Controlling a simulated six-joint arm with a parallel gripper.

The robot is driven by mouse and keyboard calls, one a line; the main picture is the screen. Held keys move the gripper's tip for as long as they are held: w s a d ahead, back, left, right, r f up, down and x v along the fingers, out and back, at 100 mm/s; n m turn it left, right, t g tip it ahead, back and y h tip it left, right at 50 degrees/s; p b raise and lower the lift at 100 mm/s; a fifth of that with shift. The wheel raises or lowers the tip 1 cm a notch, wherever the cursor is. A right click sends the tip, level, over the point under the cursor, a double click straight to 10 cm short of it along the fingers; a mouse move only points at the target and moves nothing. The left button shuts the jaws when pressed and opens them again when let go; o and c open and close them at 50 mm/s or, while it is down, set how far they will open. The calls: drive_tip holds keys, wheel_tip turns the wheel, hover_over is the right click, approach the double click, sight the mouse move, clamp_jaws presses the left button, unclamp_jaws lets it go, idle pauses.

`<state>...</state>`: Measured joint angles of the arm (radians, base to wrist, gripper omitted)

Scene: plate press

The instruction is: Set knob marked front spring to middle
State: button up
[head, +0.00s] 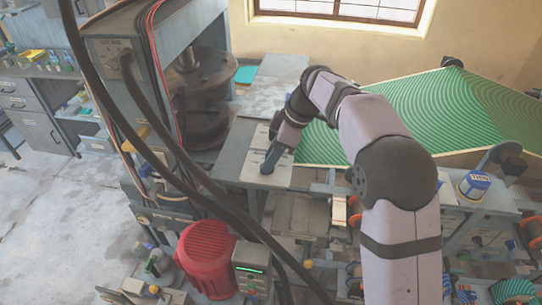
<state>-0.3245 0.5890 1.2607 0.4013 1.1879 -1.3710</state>
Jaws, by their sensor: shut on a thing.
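My gripper (269,163) points down at a pale control panel (255,139) on the grey bench beside the press. Its fingers are shut on a small knob at the panel's near part. The fingers hide the knob, so its pointer and setting cannot be seen. The panel's markings are too small to read, so I cannot tell which knob is marked front spring.
The plate press (135,60) with its round dark platens (205,85) stands to the left. A green patterned sheet (400,110) lies to the right. Black hoses (150,115) cross the front left. A red motor (207,258) stands below.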

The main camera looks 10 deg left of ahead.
idle(0.4)
drive_tip(key=o, duration=1)
drive_tip(key=shift+o, duration=0.2)
drive_tip(key=b+v, duration=0.1)
drive_tip(key=v, duration=0.6)
drive_tip(key=shift+r+b, duration=0.25)
drive_tip(key=shift+b, duration=0.1)
drive_tip(key=shift+d, duration=0.1)
drive_tip(key=s+d+f+m+h, duration=0.1)
drive_tip(key=s+d+f+m, duration=0.3)
drive_tip(key=d+m, duration=0.15)
drive_tip(key=s+d+f+m+h, duration=0.1)
drive_tip(key=s+d+f+m, duration=0.25)
drive_tip(key=d, duration=0.35)
drive_tip(key=s+d+f+m+h, duration=0.1)
drive_tip(key=s+d+f+m, duration=0.3)
drive_tip(key=s, duration=0.4)
drive_tip(key=s+d+f+m+h, duration=0.1)
drive_tip(key=s+d+f+m, duration=0.4)
drive_tip(key=s, duration=0.4)
wheel_tip(320, 180, down, 2)
drive_tip(key=shift+s+d+f+h, duration=0.15)
drive_tip(key=shift+s+d+h, duration=0.15)
drive_tip(key=shift+d, duration=0.25)
